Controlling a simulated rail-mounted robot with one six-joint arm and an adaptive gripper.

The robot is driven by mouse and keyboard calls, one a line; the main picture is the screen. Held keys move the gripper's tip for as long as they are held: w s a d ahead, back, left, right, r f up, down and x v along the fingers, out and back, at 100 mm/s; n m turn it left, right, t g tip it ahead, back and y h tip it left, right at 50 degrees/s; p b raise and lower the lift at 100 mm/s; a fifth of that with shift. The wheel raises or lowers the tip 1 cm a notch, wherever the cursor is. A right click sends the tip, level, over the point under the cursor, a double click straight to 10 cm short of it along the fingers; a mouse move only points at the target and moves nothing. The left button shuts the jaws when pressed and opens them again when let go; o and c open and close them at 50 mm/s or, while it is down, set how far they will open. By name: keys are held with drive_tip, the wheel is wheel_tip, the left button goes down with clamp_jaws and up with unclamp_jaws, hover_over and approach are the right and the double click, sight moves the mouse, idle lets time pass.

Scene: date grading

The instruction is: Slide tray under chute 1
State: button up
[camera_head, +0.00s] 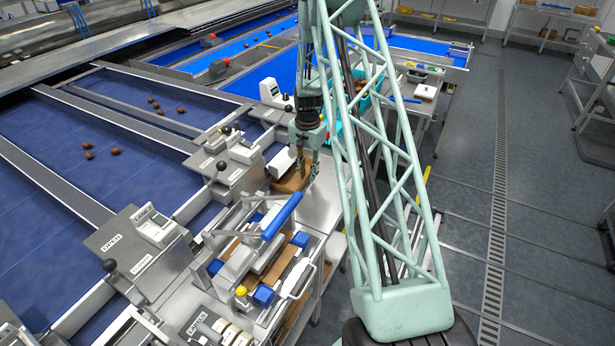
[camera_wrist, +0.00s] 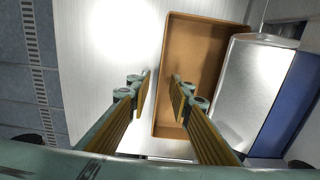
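A shallow brown tray (camera_head: 291,182) lies on the steel bench in the middle of the head view. In the wrist view, the empty tray (camera_wrist: 198,45) has its right side next to a metal chute (camera_wrist: 255,85); how far it reaches beneath cannot be told. The chute also shows as a pale box (camera_head: 281,160) by the tray in the head view; no number is legible. My gripper (camera_wrist: 162,90) is open, pointing down, with one finger outside the tray's left wall and the other on its inner side. A gap shows between the fingers. Contact cannot be told.
Bare steel bench (camera_wrist: 100,60) lies left of the tray in the wrist view, ending at the tiled floor. A fixture with a blue handle (camera_head: 282,215) stands in front of the tray. Blue belts (camera_head: 60,150) with several dates lie to the left.

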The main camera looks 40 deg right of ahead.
wheel_tip(320, 180, up, 11)
drive_tip(key=shift+f, duration=0.15)
idle(0.5)
idle(0.4)
drive_tip(key=s+a+r+n+t+b, duration=0.1)
drive_tip(key=s+a+r+n+b, duration=0.2)
drive_tip(key=a+r, duration=1.2)
drive_tip(key=s+a+r+n+t+b, duration=0.1)
drive_tip(key=s+a+r+n+b, duration=0.3)
drive_tip(key=s+a+r, duration=0.65)
drive_tip(key=s+a+r+n+t+b, duration=0.1)
drive_tip(key=s+a+r+n+b, duration=0.35)
drive_tip(key=s+a, duration=0.8)
drive_tip(key=s+a+f+n, duration=0.1)
drive_tip(key=s+a, duration=0.1)
drive_tip(key=s, duration=0.6)
drive_tip(key=s+a+f+n+t+b, duration=0.1)
drive_tip(key=s+a, duration=0.2)
drive_tip(key=s, duration=0.6)
drive_tip(key=shift+b, duration=0.3)
